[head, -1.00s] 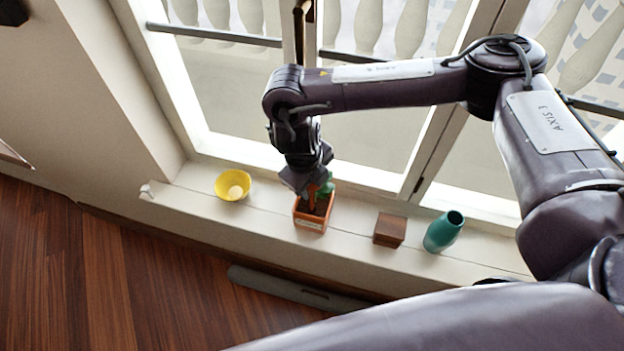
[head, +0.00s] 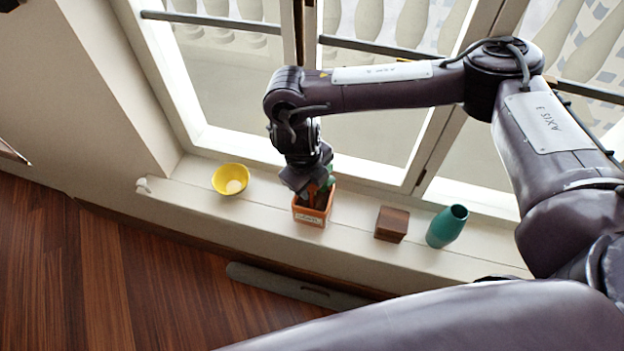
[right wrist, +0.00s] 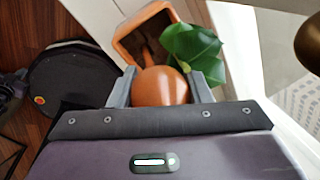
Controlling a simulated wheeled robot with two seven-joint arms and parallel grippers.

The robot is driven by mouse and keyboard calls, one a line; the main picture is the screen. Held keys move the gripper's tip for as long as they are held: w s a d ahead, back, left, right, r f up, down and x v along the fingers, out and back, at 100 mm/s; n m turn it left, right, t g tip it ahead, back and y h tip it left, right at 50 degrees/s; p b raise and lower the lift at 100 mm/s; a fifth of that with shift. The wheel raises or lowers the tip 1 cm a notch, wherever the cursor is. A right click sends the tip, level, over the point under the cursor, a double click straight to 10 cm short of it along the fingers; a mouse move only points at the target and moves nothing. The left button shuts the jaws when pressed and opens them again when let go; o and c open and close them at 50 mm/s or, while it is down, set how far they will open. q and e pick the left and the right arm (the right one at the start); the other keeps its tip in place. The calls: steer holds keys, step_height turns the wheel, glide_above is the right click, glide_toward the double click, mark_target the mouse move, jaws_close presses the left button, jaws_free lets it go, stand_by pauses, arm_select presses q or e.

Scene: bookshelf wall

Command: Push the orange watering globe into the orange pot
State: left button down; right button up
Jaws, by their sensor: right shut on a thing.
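My right gripper (right wrist: 162,92) is shut on the orange watering globe (right wrist: 162,86), whose round bulb sits between its two grey fingers. The globe's thin stem points toward the orange pot (right wrist: 130,42) and reaches over its dark inside; how deep the tip goes is hard to see. A green leafy plant (right wrist: 193,47) is beside the stem. In the head view the orange pot (head: 309,218) stands on the windowsill with a pale label on its front. The right gripper (head: 312,190) is directly above it, hiding most of the globe. My left gripper is not in view.
On the windowsill (head: 270,208), a yellow bowl (head: 230,179) is left of the pot. A brown wooden block (head: 391,224) and a teal vase (head: 447,226) are to its right. The window stands close behind. A grey long object (head: 297,287) lies below on the wooden floor.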

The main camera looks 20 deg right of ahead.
steer(key=shift+f+b, duration=0.7)
steer(key=shift+f, duration=0.25)
steer(key=o, duration=1.5)
steer(key=shift+r, duration=0.15)
steer(key=r+p, duration=0.6)
steer(key=a+r+p, duration=0.1)
steer(key=r+p, duration=0.2)
steer(key=shift+s+a, duration=0.1)
steer(key=shift+s, duration=0.25)
steer(key=shift+f, duration=0.15)
